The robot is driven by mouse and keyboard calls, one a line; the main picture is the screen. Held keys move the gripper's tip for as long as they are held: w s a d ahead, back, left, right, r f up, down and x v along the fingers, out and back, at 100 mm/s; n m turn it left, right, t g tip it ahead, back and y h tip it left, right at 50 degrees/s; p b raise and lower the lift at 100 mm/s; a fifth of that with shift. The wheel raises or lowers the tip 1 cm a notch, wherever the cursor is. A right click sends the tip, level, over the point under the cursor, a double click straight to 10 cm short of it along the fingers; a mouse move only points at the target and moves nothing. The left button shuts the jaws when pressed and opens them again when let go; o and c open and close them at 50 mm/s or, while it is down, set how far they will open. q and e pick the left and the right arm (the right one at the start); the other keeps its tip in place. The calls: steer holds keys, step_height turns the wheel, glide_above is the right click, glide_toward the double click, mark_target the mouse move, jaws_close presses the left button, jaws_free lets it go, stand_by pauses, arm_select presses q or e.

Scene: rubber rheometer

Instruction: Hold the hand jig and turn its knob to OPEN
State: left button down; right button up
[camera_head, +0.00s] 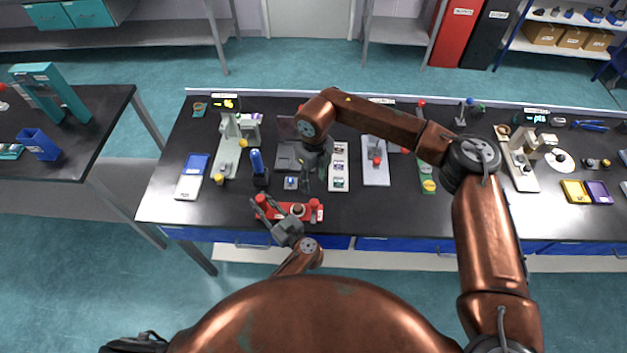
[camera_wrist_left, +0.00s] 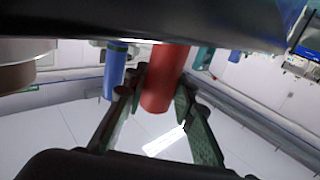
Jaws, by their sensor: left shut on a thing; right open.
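The hand jig (camera_head: 286,217) is a low red base near the front edge of the table, with red posts at its ends and a round knob (camera_head: 298,209) between them. My left gripper (camera_head: 265,207) is shut on the jig's left red post; in the left wrist view the red post (camera_wrist_left: 160,80) stands between its two fingers. My right gripper (camera_head: 312,178) hangs open and empty, pointing down, above the table behind the jig and apart from it. The knob's marking is too small to read.
A blue-handled tool on a dark stand (camera_head: 260,178) is behind the jig's left end. A white tray with several small items (camera_head: 338,185) lies behind its right end. A grey plate with a red-topped part (camera_head: 376,180) is farther right. The table front right of the jig is clear.

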arm_select(q)
steer(key=c, duration=1.5)
jaws_free()
